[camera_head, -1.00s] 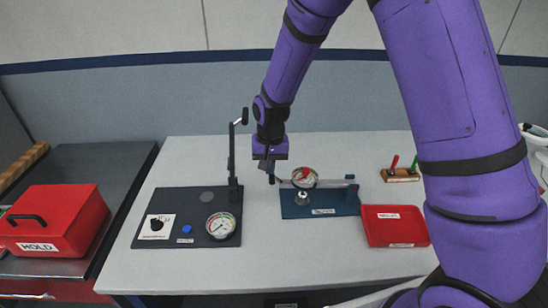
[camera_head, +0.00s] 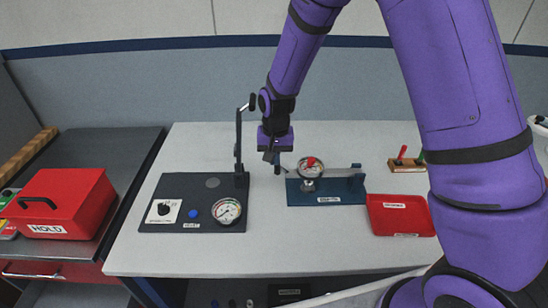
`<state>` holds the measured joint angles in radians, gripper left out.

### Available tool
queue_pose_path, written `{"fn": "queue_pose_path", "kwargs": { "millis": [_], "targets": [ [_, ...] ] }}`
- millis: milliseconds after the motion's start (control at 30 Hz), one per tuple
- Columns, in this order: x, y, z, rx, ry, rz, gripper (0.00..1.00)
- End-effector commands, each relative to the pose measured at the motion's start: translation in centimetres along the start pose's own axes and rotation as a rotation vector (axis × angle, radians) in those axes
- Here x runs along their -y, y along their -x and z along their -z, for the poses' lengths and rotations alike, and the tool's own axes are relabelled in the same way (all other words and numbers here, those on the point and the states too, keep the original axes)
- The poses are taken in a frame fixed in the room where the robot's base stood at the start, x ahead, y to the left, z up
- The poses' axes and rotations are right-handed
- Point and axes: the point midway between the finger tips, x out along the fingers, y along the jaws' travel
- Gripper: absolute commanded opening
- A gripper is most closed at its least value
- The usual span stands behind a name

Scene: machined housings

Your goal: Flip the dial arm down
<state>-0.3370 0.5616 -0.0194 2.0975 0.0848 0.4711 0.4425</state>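The dial arm (camera_head: 336,169) is a thin grey bar lying about level over a blue base plate (camera_head: 346,190). A round dial with a red patch (camera_head: 311,167) sits on it, and a post at the right end of the plate carries it. A small silver knob or part (camera_head: 308,186) stands below the dial. My gripper (camera_head: 274,158) points down at the bar's left end. It is very close to the bar; I cannot tell whether they touch. The fingers are small and dark, so I cannot tell whether they are open or shut.
A black plate (camera_head: 172,184) with an upright black lever (camera_head: 239,145) and a gauge (camera_head: 227,211) is left of my gripper. A red HOLD box (camera_head: 63,203) stands far left.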

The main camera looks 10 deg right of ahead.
Motion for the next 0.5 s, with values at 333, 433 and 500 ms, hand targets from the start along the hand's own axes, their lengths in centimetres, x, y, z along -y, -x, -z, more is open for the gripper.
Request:
{"fn": "queue_pose_path", "kwargs": {
  "millis": [333,433,500],
  "targets": [
    [0.1,6.8,0.0,-0.011,0.001,0.007,0.00],
    [0.1,8.4,0.0,-0.013,0.002,0.007,0.00],
    [0.1,9.2,0.0,-0.012,0.002,0.007,0.00]
  ]
}}
